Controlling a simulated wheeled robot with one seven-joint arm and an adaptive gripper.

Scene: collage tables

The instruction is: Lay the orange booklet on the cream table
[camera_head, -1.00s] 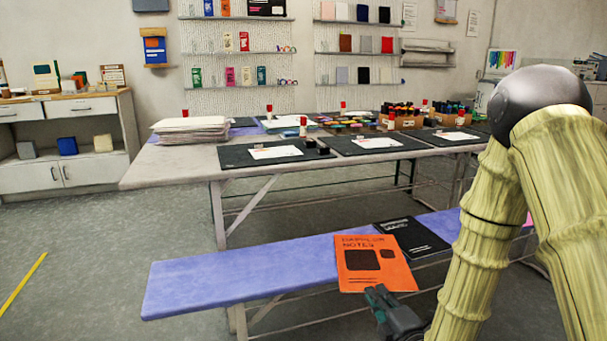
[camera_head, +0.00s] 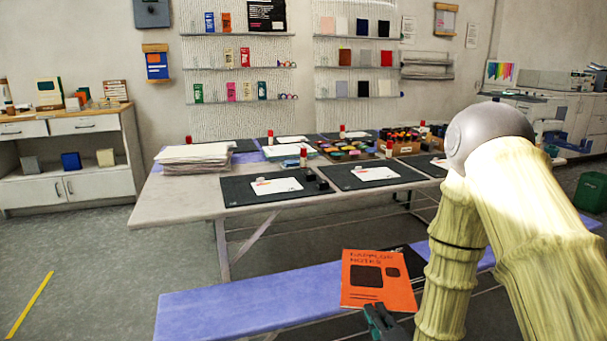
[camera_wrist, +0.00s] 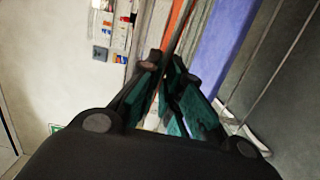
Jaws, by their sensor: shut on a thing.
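The orange booklet (camera_head: 366,297) has dark print and black squares. My gripper (camera_head: 373,315) is shut on its near edge and holds it above the blue bench, cover facing the head camera. In the wrist view, the booklet shows edge-on as an orange strip (camera_wrist: 176,28) at the gripper's fingers (camera_wrist: 165,70). The cream table (camera_head: 180,198) stands behind the bench, beyond the booklet. It carries several black mats with white cards, a paper stack and boxes of coloured items. A bare strip shows at its left end and front edge.
The blue bench (camera_head: 235,305) runs along the near side of the table. A black booklet (camera_head: 412,262) lies on it, mostly hidden behind the orange one. The paper stack (camera_head: 197,157) and black mats (camera_head: 262,190) take up much of the tabletop.

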